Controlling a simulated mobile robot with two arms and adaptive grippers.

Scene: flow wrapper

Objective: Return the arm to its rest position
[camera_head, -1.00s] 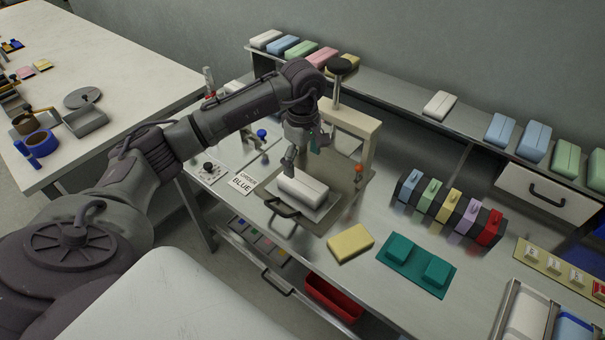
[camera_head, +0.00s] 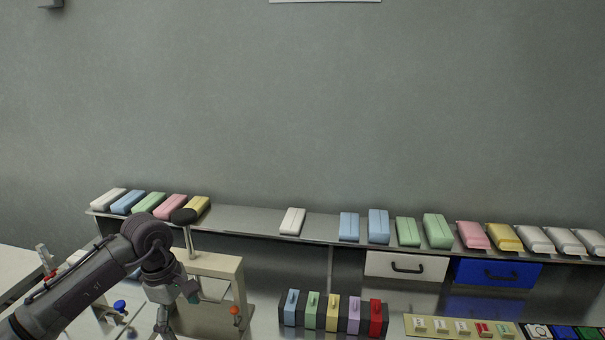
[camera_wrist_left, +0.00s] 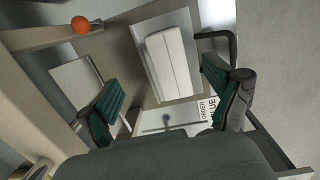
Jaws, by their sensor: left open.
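My left arm (camera_head: 85,290) comes in from the lower left of the head view, bent at the elbow. Its gripper (camera_head: 177,312) points down in front of the beige press frame (camera_head: 222,264), partly cut off by the bottom edge. In the left wrist view the gripper (camera_wrist_left: 164,95) is open, with its two green-padded fingers wide apart and nothing held. A white wrapped block (camera_wrist_left: 172,62) lies on a metal plate (camera_wrist_left: 150,22) beyond the fingertips, apart from them. My right gripper is in neither view.
The press has a black knob (camera_head: 184,216) and an orange ball (camera_head: 235,310) close to my gripper. Behind is a shelf (camera_head: 255,221) with several coloured packs. A row of coloured blocks (camera_head: 333,313) stands to the right. An order card (camera_wrist_left: 207,106) lies near the plate.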

